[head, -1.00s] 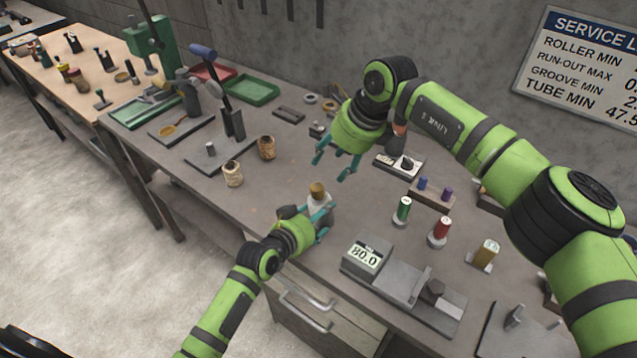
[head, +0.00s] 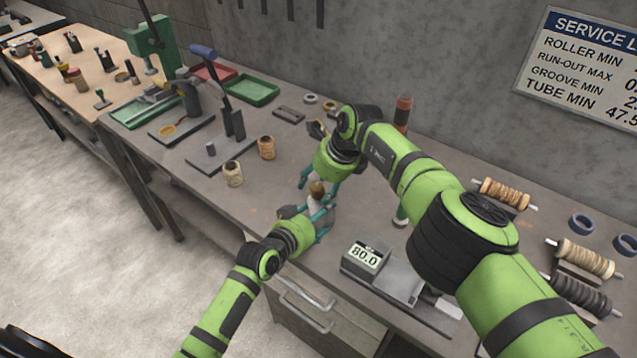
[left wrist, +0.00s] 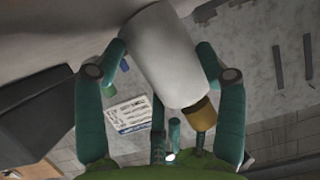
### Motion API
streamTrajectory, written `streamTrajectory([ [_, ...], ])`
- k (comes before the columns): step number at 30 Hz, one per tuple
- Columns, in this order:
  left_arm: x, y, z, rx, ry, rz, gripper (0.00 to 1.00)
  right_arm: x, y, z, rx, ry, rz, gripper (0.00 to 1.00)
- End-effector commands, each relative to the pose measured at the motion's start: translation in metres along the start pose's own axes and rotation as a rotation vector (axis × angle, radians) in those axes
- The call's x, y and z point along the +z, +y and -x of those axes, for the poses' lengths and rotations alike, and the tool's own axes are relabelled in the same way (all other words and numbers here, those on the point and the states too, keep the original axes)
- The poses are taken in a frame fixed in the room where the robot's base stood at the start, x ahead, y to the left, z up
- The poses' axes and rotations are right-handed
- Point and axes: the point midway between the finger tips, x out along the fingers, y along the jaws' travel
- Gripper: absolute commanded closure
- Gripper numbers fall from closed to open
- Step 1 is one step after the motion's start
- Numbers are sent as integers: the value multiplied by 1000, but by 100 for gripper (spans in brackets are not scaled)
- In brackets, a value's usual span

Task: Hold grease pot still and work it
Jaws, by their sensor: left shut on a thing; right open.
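The grease pot (head: 323,212) is a pale, whitish cylinder with a brass-brown cap (head: 317,188).
A grey gauge with an "80.0" display (head: 365,256) stands right of the pot. Two small spools (head: 266,148) and a lever tool (head: 230,122) are to the left. Wound rollers (head: 580,258) lie at the right. My right arm covers much of the bench's right part.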

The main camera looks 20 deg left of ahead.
Motion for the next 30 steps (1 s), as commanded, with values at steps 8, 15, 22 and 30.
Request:
streamTrajectory([
  [8,4,0,0,1,-8,2,74,0,0,-1,1,-1,0,48],
  [15,4,1,0,3,-8,1,74,1,0,0,-1,-2,0,97],
  [22,4,3,0,5,-8,0,74,2,-1,0,-7,-4,-5,97],
  [30,4,4,0,8,-7,1,74,3,-4,2,-45,-5,-57,97],
])
